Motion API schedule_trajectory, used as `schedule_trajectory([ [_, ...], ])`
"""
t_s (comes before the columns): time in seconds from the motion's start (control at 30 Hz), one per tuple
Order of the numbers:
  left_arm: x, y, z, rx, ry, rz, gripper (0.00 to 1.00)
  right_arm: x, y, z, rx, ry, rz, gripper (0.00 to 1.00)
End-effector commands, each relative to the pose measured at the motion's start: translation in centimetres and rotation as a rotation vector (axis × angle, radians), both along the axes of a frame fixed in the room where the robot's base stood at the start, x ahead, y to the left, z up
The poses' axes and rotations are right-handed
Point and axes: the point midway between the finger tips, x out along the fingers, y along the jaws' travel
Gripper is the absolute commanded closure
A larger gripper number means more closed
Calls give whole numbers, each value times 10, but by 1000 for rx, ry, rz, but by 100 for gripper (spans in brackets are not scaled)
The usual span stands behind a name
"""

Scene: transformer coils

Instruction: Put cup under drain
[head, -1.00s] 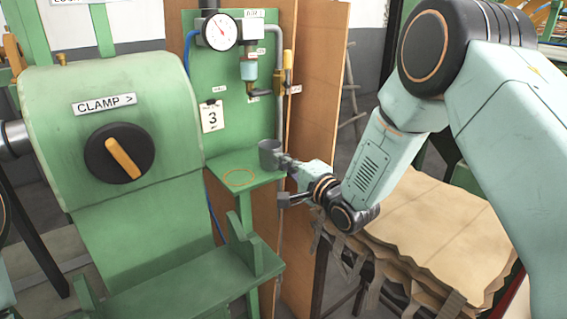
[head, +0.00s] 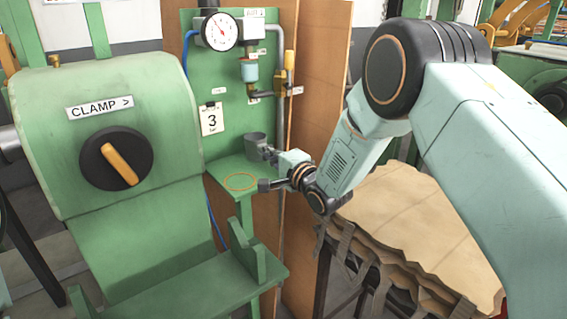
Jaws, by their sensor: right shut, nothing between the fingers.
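A dark grey cup (head: 256,141) is upright at the back right of the small green shelf (head: 215,166), up and right of the shelf's orange ring (head: 240,182). I cannot tell whether its base touches the shelf. The drain fitting (head: 251,87) is under a teal filter bowl (head: 249,72) on the green panel, higher than the cup. My right gripper (head: 272,156) reaches in from the right. It is shut, with its tips against or close to the cup's right side. The tips are small and partly hidden. My left gripper is out of view.
A green machine with a CLAMP knob (head: 116,158) stands on the left. A gauge (head: 219,32) and pipes are above the shelf. A brown wooden board (head: 317,105) stands behind my right forearm. A stack of brown sheets (head: 400,225) lies at lower right.

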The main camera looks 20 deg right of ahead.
Motion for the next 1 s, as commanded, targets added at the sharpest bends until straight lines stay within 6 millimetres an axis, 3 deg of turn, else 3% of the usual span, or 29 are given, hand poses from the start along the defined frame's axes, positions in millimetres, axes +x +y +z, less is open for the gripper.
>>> schedule_trajectory([
  [1.0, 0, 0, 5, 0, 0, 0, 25, -4, -2, 2, 1, -2, -1, 100],
])
